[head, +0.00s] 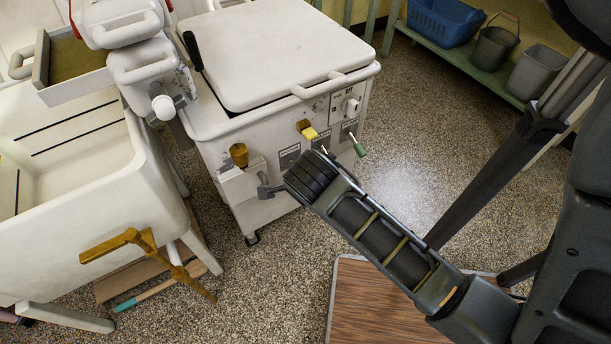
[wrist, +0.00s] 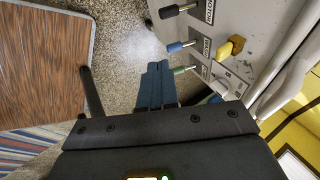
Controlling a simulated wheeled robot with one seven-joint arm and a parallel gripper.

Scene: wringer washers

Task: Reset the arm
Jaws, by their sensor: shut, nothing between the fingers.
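My gripper (wrist: 157,68) shows in the wrist view with its two dark fingers together and nothing between them. A blue-tipped lever (wrist: 180,46) and a black-tipped lever (wrist: 172,11) lie farther up. In the head view my arm is bent low in front of the white washer (head: 226,121), its wrist end near the front panel. The fingers cannot be made out clearly there.
A wood-topped surface (head: 380,315) lies below my arm. A white tub (head: 75,225) with a yellow crank (head: 110,245) stands at left. A green shelf (head: 452,58) holds a blue basket (head: 445,22) and grey buckets (head: 537,72). Speckled floor is open at right of the washer.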

